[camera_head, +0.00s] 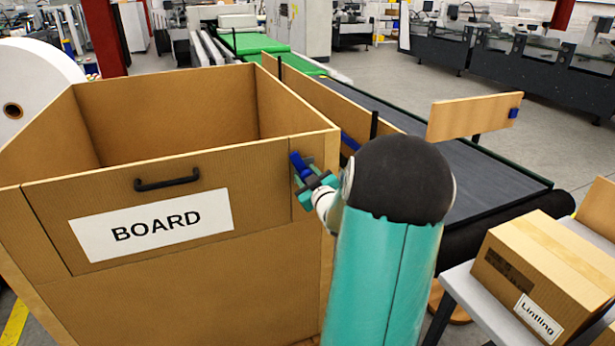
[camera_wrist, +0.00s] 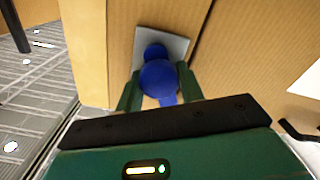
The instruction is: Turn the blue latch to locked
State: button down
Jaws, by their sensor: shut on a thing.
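The blue latch (camera_head: 299,163) is on the front of the large brown box marked BOARD (camera_head: 45,222), near its right edge beside the seam of the front panel. In the wrist view the latch (camera_wrist: 158,80) shows a round blue hub on a grey plate (camera_wrist: 178,47), with a blue part reaching toward me. My gripper (camera_head: 309,180) is at the latch, and in the wrist view its two green fingers (camera_wrist: 160,92) stand on either side of the blue part, shut on it. The lower end of the latch is partly hidden by my gripper.
The front panel carries a black handle (camera_head: 167,180) and a white BOARD label (camera_head: 150,222). A dark conveyor (camera_head: 465,165) with wooden side boards (camera_head: 470,117) runs to the right of the box. A cardboard carton (camera_head: 545,270) stands on a grey table at the lower right.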

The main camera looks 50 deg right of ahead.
jog(key=n, duration=0.6)
jog(key=shift+w+a+f+n, duration=0.1)
jog(key=shift+a+n, duration=0.05)
jog(key=shift+n, duration=0.15)
jog(key=n, duration=0.6)
jog(key=shift+f, duration=0.1)
dwell(0.3)
jog(key=c, duration=0.9)
grip_release()
jog(key=v, duration=1.4)
